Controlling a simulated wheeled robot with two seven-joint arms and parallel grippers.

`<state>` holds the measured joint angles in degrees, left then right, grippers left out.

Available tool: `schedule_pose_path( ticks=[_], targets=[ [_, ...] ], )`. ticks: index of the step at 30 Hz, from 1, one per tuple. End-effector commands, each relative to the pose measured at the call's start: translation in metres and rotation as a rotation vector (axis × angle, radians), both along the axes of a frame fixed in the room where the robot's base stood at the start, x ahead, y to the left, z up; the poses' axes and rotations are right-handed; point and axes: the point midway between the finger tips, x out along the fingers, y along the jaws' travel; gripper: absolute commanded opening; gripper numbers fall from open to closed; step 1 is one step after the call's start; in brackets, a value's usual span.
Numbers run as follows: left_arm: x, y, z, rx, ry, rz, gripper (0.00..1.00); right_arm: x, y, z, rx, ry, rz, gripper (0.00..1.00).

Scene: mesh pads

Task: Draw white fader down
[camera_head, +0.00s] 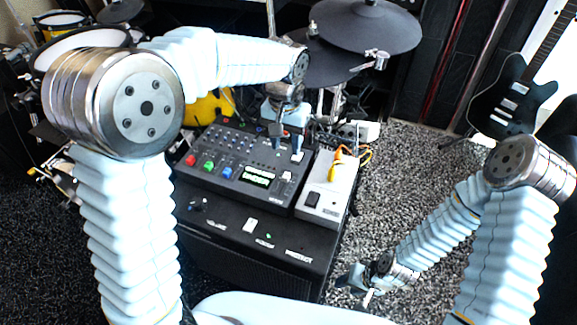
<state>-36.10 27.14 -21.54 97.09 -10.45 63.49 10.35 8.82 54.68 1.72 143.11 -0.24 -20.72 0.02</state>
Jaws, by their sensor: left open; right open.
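A dark grey mixer (225,151) with knobs, a lit display and red, green and blue buttons sits on a black cabinet. A small white piece (287,175) shows near its right edge, and another white piece (250,225) sits on the cabinet's top; I cannot tell which is the white fader. My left gripper (286,147) is open and points down over the mixer's upper right part, beyond the first white piece. I cannot tell whether it touches the mixer. My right gripper (354,289) is open and empty, low over the carpet right of the cabinet.
A light grey box (326,202) with a black switch and yellow-orange plugs (337,164) stands right against the mixer. The black cabinet (215,245) carries both. Cymbal pads (365,25) and drums are behind. A dark guitar (507,100) stands at right. The carpet (395,170) between is clear.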

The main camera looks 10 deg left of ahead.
Motion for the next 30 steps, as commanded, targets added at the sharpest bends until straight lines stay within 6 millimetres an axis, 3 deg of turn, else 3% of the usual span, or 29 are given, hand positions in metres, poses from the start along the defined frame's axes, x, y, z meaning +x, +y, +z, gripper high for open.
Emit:
schedule_pose_path(
  ticks=[9, 15, 27, 30],
  targets=[
    [-0.001, 0.001, -0.075, 0.003, 0.004, 0.001, 0.44, 0.000, 0.000, -0.005, -0.001, 0.000, -0.001, 0.43],
    [0.000, 0.001, -0.103, 0.000, 0.002, 0.001, 0.44, 0.000, 0.000, -0.005, -0.001, 0.000, -0.001, 0.43],
    [0.000, 0.000, -0.111, 0.000, 0.000, 0.001, 0.44, 0.000, 0.000, -0.006, -0.001, 0.000, -0.001, 0.43],
    [0.000, 0.000, -0.111, 0.000, 0.000, 0.001, 0.28, 0.000, 0.000, -0.006, -0.001, 0.000, -0.001, 0.43]
  ],
)
